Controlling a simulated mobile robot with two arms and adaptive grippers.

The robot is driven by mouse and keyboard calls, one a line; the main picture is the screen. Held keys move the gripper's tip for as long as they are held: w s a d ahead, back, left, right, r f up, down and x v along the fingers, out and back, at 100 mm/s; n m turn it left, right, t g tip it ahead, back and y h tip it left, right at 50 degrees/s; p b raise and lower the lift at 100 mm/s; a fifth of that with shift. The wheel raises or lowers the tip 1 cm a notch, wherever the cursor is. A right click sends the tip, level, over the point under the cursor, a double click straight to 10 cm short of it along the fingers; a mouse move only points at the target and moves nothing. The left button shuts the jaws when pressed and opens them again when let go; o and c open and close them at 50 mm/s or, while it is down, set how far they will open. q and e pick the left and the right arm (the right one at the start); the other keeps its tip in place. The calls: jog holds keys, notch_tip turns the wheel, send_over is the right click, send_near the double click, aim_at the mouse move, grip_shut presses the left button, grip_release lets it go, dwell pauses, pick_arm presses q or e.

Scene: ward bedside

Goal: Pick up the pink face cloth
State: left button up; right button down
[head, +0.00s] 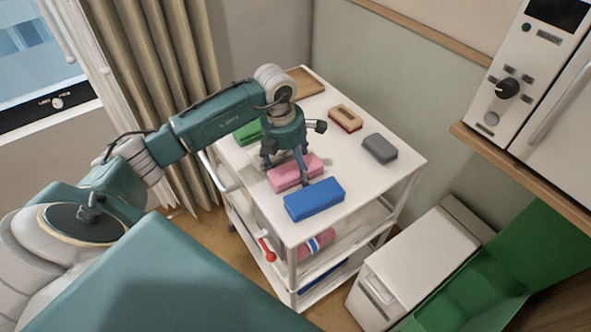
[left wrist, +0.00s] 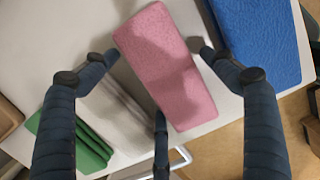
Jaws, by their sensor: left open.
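The pink face cloth (head: 303,173) lies folded as a block on the top of the white trolley, between a green cloth and a blue cloth. It also shows in the left wrist view (left wrist: 165,65), lying at a slant between my fingers. My left gripper (head: 287,174) is above it, pointing down, with its fingers spread. In the left wrist view the open left gripper (left wrist: 155,60) has one finger on each side of the cloth and a third below it. I cannot tell whether any finger touches it. My right gripper does not show.
The blue cloth (head: 314,199) lies close to the pink one, and a green cloth (head: 248,132) is partly behind my arm. A brush (head: 345,118), a grey block (head: 379,149) and a wooden board (head: 306,82) share the trolley top (head: 375,185). A white bin (head: 415,262) stands to the right.

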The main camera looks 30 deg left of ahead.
pick_arm(q)
jog(key=c, duration=0.9)
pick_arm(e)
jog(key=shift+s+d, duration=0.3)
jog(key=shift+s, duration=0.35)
pick_arm(q)
jog(key=shift+r, duration=0.1)
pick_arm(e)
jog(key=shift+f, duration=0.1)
